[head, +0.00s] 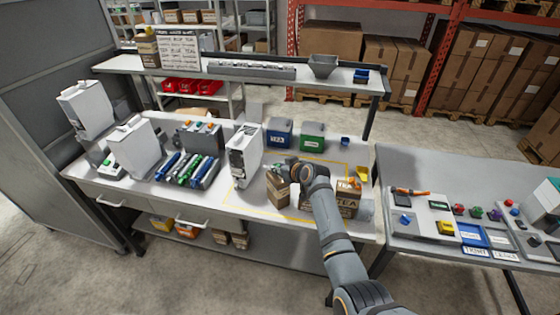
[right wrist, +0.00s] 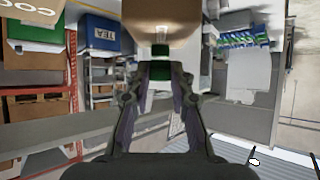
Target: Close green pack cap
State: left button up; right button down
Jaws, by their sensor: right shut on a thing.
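A small brown kraft pack (head: 277,192) stands upright on the table. In the right wrist view the pack (right wrist: 160,14) is at the top, with a pale spout (right wrist: 162,36) pointing toward my gripper. A green cap (right wrist: 159,52) sits at the end of the spout, between my fingertips. My right gripper (head: 277,168) is over the top of the pack. In the right wrist view my right gripper (right wrist: 158,60) is shut on the green cap. I cannot tell how tightly the cap sits on the spout. My left gripper is not in view.
Blue (head: 279,134) and green (head: 312,136) bins stand behind. Yellow lines mark a table area, with bare surface at its front left.

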jog(key=shift+g+p, duration=0.3)
jog(key=shift+p, duration=0.05)
dwell(0.3)
jog(key=c, duration=1.2)
grip_release()
jog(key=shift+o, duration=0.2)
jog(key=v, duration=1.2)
jog(key=shift+a+r, duration=0.1)
